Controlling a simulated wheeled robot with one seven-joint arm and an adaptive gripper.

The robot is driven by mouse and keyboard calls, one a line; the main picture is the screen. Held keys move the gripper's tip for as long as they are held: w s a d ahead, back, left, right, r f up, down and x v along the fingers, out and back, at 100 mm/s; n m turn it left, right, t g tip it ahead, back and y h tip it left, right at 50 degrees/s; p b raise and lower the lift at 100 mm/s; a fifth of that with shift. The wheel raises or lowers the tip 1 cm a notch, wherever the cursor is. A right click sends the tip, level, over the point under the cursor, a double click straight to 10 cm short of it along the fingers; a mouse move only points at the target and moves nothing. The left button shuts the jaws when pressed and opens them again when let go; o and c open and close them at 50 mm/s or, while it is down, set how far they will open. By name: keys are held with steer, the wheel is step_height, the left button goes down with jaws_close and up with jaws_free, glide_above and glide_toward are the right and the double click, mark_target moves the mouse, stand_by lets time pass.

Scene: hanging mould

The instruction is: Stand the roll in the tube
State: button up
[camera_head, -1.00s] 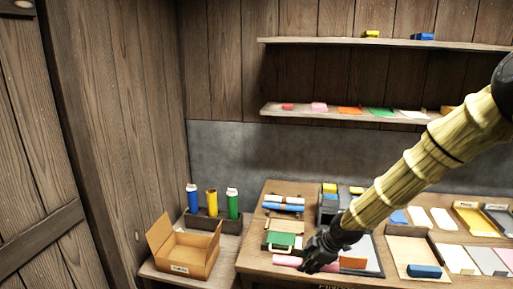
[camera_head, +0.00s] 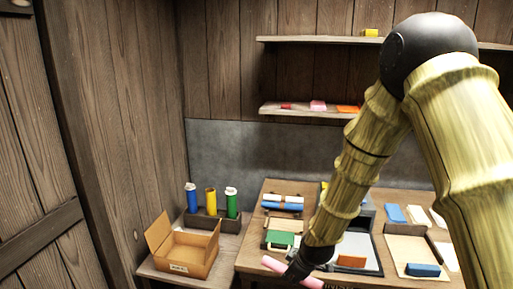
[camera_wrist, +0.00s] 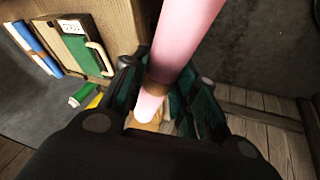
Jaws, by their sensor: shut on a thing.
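My gripper (camera_head: 297,275) is shut on a pink roll (camera_head: 272,264) near the front edge of the table. The roll is tilted, sticking out on both sides of the fingers. In the wrist view the roll (camera_wrist: 187,35) runs up from between the fingers (camera_wrist: 155,95). Three upright cylinders, blue (camera_head: 192,199), yellow (camera_head: 211,202) and green (camera_head: 231,203), stand in a dark rack (camera_head: 221,223) to the left, apart from the roll. The blue and green ones have white tops; the yellow one's top is too small to read.
An open cardboard box (camera_head: 190,258) stands on the low side table in front of the rack. The main table (camera_head: 249,248) holds blue rolls (camera_head: 283,206), a green-fronted case (camera_head: 281,239), trays and a blue block (camera_head: 423,270). Shelves (camera_head: 300,109) with small coloured items hang behind.

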steer(key=shift+s+a+f+m+h, duration=0.15)
steer(key=shift+s+f+m+h, duration=0.05)
steer(key=shift+f+m, duration=0.25)
steer(key=shift+s+a+f+m+h, duration=0.2)
steer(key=shift+f+m, duration=0.1)
steer(key=shift+m, duration=0.15)
steer(key=s+d+f+m+g+h, duration=0.1)
steer(key=s+d+f+m+h, duration=0.3)
steer(key=s+d+f+m, duration=0.3)
steer(key=s+m, duration=0.4)
steer(key=s, duration=0.1)
steer(key=shift+f+h, duration=0.25)
steer(key=shift+h, duration=0.15)
